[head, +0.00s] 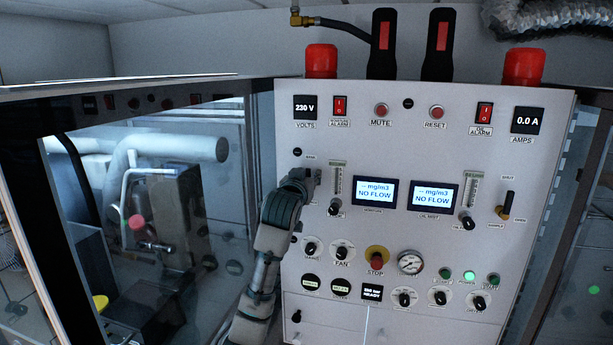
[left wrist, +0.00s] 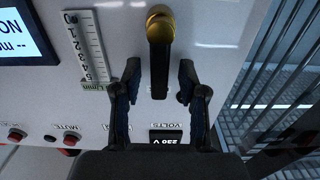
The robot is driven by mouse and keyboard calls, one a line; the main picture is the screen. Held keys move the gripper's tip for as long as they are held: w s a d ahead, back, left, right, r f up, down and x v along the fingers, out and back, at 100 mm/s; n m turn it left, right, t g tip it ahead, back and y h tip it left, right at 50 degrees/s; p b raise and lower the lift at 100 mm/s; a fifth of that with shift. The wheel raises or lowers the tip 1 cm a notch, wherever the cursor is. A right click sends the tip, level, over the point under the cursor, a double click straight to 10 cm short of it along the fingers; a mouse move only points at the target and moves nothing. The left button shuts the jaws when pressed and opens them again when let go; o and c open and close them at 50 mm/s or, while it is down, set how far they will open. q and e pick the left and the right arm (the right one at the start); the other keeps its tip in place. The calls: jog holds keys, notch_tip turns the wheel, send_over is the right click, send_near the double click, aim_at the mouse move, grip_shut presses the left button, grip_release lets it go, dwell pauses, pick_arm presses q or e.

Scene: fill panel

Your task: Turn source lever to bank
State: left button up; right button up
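The source lever (left wrist: 160,65) shows in the left wrist view with a brass pivot at the top and a black handle reaching down between my fingers. That view is upside down, as the inverted volts display shows, so the handle points up on the panel. My left gripper (left wrist: 159,85) is open, with one finger on each side of the handle and visible gaps to it. In the head view my left gripper (head: 306,181) is at the panel's left edge, just below the "BANK" label, and hides the lever. My right gripper is not in view.
The white control panel (head: 390,145) carries knobs, two blue-lit displays (head: 375,194) and a red stop button (head: 376,261). A flow gauge (left wrist: 88,48) is beside the lever. Another black lever (head: 508,203) with a brass base is at the panel's right. Glass (head: 150,220) lies to the left.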

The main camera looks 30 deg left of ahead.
pick_arm(q)
jog(key=v, duration=1.2)
jog(key=shift+s+a, duration=0.15)
jog(key=shift+s, duration=0.05)
